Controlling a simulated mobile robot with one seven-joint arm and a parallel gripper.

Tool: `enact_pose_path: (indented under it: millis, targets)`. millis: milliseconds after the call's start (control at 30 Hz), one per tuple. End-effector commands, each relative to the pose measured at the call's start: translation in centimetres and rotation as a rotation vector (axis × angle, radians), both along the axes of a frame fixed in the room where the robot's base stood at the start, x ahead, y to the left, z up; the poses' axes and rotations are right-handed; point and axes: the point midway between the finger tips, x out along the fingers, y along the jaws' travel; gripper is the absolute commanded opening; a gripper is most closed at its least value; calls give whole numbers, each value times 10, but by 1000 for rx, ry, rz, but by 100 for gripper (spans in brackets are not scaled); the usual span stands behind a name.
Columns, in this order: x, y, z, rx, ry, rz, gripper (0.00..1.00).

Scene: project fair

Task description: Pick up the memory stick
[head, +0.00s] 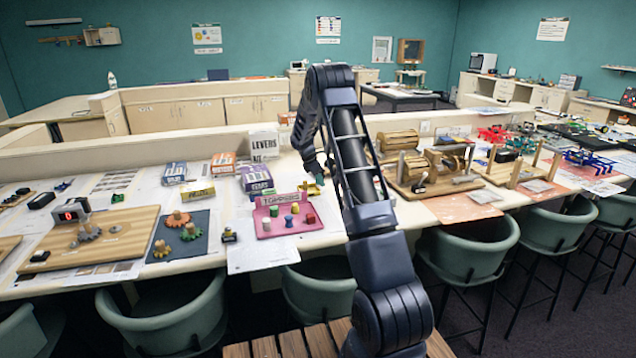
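I cannot make out a memory stick for certain among the many small items on the long white table (335,222). My gripper (317,172) hangs over the back of this table, just behind the pink tray. It is small and dark here, partly behind my own arm, and its fingers are too small to tell whether they are open. A small yellow item (309,189) shows just below it; I cannot tell whether they touch.
The pink tray (264,235) holds coloured pegs. Boxes (256,179) stand left of my gripper. A wooden board with gears (115,225) lies at the left; wooden drum models (400,141) stand at the right. Green chairs (470,255) line the table's front edge.

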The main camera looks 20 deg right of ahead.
Motion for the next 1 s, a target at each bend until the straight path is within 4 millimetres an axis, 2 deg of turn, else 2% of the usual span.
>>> enact_pose_path:
  millis: [167, 300, 367, 767, 867, 1000]
  targets:
    - [0, 0, 0, 0, 0, 0, 36]
    - [0, 0, 0, 0, 0, 0, 9]
    - [0, 0, 0, 0, 0, 0, 0]
    - [0, 0, 6, 0, -1, -1, 0]
    - [0, 0, 17, 0, -1, -1, 0]
    - [1, 0, 45, 0, -4, -2, 0]
